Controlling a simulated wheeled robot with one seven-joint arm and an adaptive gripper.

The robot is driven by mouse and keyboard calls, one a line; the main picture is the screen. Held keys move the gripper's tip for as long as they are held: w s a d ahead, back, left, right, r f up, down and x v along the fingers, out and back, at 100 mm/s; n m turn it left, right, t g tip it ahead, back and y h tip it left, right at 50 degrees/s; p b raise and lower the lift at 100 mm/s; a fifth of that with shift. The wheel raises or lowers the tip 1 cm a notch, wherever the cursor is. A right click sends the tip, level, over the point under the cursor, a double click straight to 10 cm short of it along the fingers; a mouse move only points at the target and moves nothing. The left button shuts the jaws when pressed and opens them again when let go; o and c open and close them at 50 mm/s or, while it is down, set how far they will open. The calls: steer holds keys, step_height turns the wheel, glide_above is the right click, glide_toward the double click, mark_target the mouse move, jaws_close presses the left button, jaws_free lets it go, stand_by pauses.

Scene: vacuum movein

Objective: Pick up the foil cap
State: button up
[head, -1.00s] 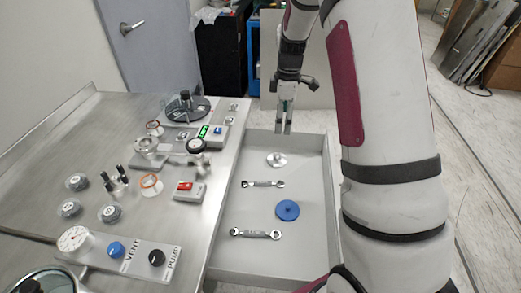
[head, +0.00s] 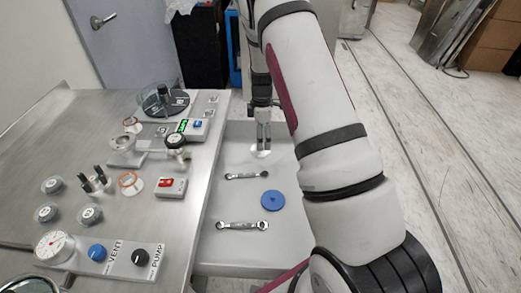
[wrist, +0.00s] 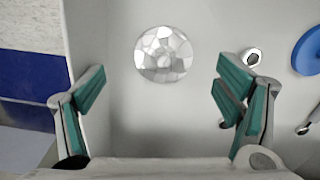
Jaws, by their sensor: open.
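The foil cap (wrist: 163,54) is a small silvery faceted disc lying flat on the floor of the grey drawer (head: 222,255). In the head view the foil cap (head: 260,153) is partly covered by my gripper (head: 263,138), which points down right at it. In the wrist view my gripper (wrist: 163,90) is open, with its green-padded fingers apart to the left and right. The cap lies ahead of the fingers, roughly midway between them. Nothing is held between the fingers, and whether they touch the cap cannot be told.
In the drawer lie a wrench (head: 246,176), a blue disc (head: 273,200) and a second wrench (head: 242,225). The steel bench (head: 110,205) on the left carries gauges, knobs, a red switch box (head: 171,187) and several small jars. The drawer walls surround the cap's area.

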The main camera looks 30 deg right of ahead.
mark_target(259, 155)
steer(key=shift+s+a+f, duration=0.1)
steer(key=shift+f, duration=1.1)
steer(key=shift+s+f, duration=0.1)
steer(key=shift+f, duration=1.05)
steer(key=c, duration=0.9)
